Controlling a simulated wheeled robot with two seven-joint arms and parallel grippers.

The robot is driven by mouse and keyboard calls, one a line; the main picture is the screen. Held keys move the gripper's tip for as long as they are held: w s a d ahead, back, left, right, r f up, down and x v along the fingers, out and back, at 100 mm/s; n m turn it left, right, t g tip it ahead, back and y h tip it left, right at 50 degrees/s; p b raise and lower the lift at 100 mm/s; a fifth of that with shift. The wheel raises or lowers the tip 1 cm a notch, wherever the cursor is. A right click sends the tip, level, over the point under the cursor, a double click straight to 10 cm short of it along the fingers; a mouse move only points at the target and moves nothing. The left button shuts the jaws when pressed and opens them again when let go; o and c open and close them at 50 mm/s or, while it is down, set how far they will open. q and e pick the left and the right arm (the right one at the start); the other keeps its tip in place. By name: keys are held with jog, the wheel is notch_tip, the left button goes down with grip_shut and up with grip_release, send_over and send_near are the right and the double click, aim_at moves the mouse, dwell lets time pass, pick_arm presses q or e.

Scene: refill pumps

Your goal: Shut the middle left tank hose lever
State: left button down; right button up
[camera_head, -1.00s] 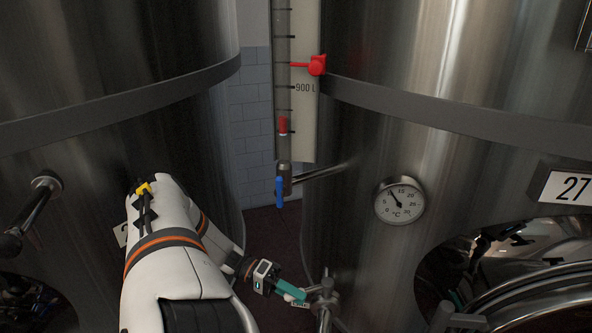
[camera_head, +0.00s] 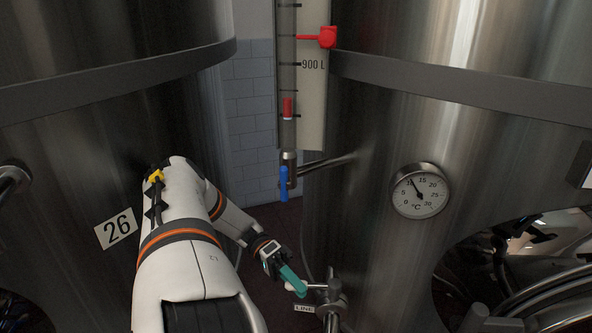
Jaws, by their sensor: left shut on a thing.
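My left gripper (camera_head: 283,270) reaches down between two steel tanks. It is shut on a teal lever handle (camera_head: 292,281), and its fingers partly hide the grip. The handle slants down and right to a steel hose valve (camera_head: 331,291) low on the right tank (camera_head: 385,240). A small tag reading "LINE" (camera_head: 304,308) sits just below the handle. My right gripper is not in view.
A blue lever (camera_head: 284,183) hangs below the level gauge tube (camera_head: 287,60), above my gripper. A round thermometer (camera_head: 420,190) is on the right tank. The left tank (camera_head: 60,140) has a plate reading 26 (camera_head: 116,229). An open hatch is at lower right.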

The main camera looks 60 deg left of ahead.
pick_arm(q)
jog(key=shift+w+a+f+m+g+b, duration=0.1)
jog(key=shift+w+a+m+g+b, duration=0.2)
jog(key=shift+a+m+g+b, duration=0.25)
jog(key=shift+g, duration=0.25)
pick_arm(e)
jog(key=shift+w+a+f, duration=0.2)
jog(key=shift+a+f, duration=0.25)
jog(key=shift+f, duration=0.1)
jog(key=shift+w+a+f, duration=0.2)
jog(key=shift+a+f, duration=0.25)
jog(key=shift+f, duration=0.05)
pick_arm(q)
jog(key=c, duration=1.3)
grip_release()
jog(key=shift+w, duration=0.1)
jog(key=shift+o, duration=0.2)
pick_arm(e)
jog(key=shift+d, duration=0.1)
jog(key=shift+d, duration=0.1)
pick_arm(q)
jog(key=b+v, duration=0.2)
jog(key=v, duration=0.5)
jog(key=shift+a+b, duration=0.3)
jog(key=shift+b, duration=0.05)
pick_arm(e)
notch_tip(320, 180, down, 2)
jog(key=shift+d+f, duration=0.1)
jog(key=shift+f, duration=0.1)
